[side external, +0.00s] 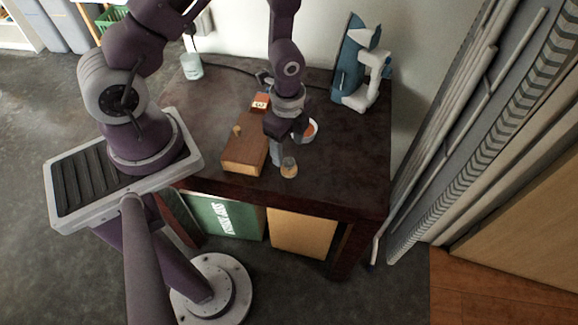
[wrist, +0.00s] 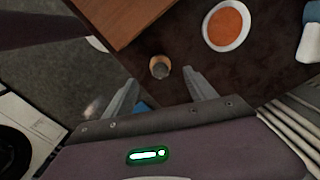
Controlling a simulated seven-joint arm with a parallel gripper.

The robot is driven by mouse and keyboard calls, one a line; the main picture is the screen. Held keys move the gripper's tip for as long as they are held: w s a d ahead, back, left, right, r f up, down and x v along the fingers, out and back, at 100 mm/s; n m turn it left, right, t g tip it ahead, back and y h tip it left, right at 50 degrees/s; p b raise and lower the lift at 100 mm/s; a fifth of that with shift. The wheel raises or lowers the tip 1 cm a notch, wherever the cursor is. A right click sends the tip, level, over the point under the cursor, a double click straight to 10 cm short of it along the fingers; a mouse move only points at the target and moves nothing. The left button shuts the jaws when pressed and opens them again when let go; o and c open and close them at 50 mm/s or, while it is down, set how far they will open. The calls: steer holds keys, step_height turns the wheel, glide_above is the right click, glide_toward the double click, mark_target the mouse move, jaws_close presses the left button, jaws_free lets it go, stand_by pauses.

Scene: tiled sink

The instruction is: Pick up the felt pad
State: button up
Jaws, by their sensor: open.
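I cannot tell for sure which thing is the felt pad. A flat orange round (wrist: 226,26) lies inside a white oval dish (wrist: 246,40) in the wrist view; it also shows in the side external view (side external: 311,128). A small tan cup-like piece with a grey top (wrist: 159,66) stands near the table's front edge; the side external view shows it too (side external: 289,168). My gripper (wrist: 162,77) points down, open and empty, with its fingers to either side of the small piece in the picture. Their height above the table is unclear.
A wooden box (side external: 244,152) with a small peg on top stands just left of my gripper. An orange box (side external: 261,102) is behind, a glass (side external: 192,67) at the back left, a blue and white device (side external: 357,65) at the back right. The table's right side is clear.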

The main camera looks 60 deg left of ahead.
mark_target(289, 161)
step_height(289, 161, down, 8)
steer(key=shift+w+r, duration=0.1)
jaws_close()
step_height(289, 161, up, 10)
steer(key=shift+r, duration=0.1)
steer(key=c, duration=0.9)
jaws_free()
steer(key=c, duration=0.4)
